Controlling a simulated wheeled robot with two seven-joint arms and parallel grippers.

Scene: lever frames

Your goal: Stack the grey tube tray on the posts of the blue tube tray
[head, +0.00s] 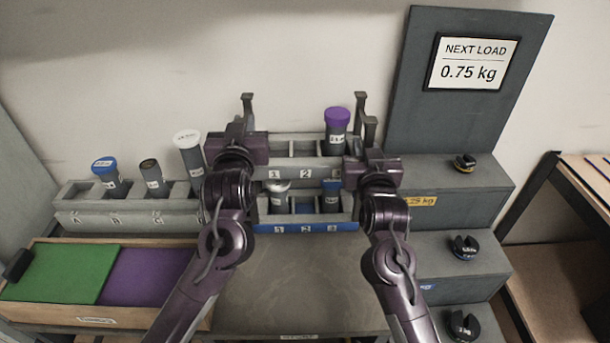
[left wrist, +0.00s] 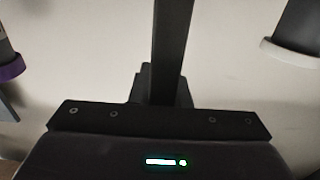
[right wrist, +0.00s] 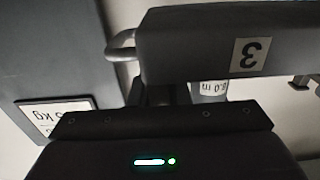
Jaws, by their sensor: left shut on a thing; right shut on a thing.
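The grey tube tray (head: 305,172) has slots labelled 1, 2 and 3, with a purple-capped tube (head: 337,125) upright in slot 3. My left gripper (head: 245,140) is shut on its left end and my right gripper (head: 366,160) on its right end. The grey tray also shows in the right wrist view (right wrist: 200,42).
At the left, a long grey rack (head: 130,217) holds several tubes, behind a wooden box with green (head: 60,272) and purple (head: 147,275) pads. Dark steps (head: 455,265) with black weights (head: 464,246) stand close at the right. The bench front (head: 300,290) is clear.

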